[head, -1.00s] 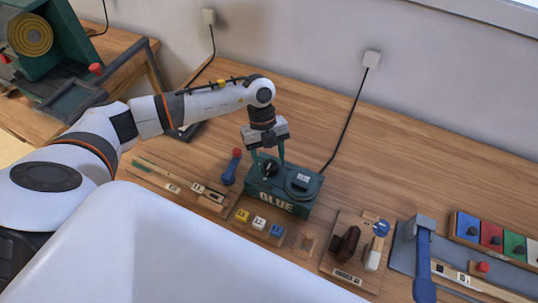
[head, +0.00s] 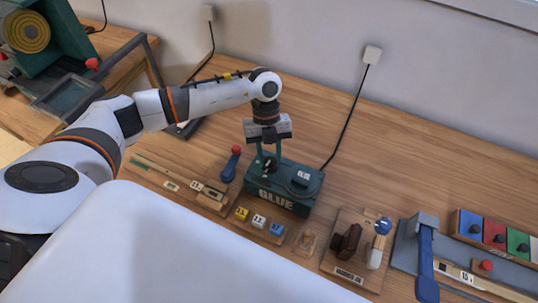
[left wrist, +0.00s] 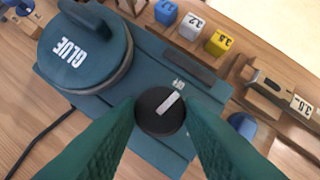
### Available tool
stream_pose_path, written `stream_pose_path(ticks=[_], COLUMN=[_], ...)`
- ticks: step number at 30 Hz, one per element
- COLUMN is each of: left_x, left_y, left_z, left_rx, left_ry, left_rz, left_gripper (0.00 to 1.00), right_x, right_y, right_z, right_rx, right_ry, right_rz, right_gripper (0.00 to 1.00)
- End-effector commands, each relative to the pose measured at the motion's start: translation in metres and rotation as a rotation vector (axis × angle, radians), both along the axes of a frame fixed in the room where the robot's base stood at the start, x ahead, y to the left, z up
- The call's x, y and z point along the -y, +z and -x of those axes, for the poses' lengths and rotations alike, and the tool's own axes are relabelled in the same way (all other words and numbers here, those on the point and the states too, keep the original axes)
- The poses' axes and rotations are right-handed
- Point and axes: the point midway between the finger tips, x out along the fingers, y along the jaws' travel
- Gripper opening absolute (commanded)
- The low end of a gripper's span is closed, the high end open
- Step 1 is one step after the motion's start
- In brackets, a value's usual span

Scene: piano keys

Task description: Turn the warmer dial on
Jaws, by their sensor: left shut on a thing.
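The glue warmer (head: 290,199) is a dark green box marked GLUE, with a round lidded pot (left wrist: 85,52) on one side of its top. The dial (left wrist: 158,118) is a round black knob with a white pointer line, on the other side of the top. My left gripper (head: 268,163) reaches down from above. Its green fingers (left wrist: 160,114) are shut on opposite sides of the dial. My right gripper is not in view.
Yellow, white and blue numbered blocks (head: 259,221) sit in front of the warmer. A blue tool with a red knob (head: 231,165) stands left of it. A board with brown pieces (head: 346,243) lies to the right. A cord (head: 347,120) runs behind to the wall.

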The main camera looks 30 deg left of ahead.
Motion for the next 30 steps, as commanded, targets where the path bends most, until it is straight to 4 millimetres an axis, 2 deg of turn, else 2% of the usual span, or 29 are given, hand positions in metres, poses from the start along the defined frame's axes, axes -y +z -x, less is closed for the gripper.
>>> stream_pose_path(ticks=[30], left_x=[0.008], left_y=[-0.003], left_z=[-0.003], left_rx=[0.005], left_ry=[-0.960], left_rz=[-0.001], left_gripper=[0.11], right_x=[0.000], right_y=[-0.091], right_z=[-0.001], right_rx=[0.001], right_ry=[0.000], right_rz=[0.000], right_gripper=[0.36])
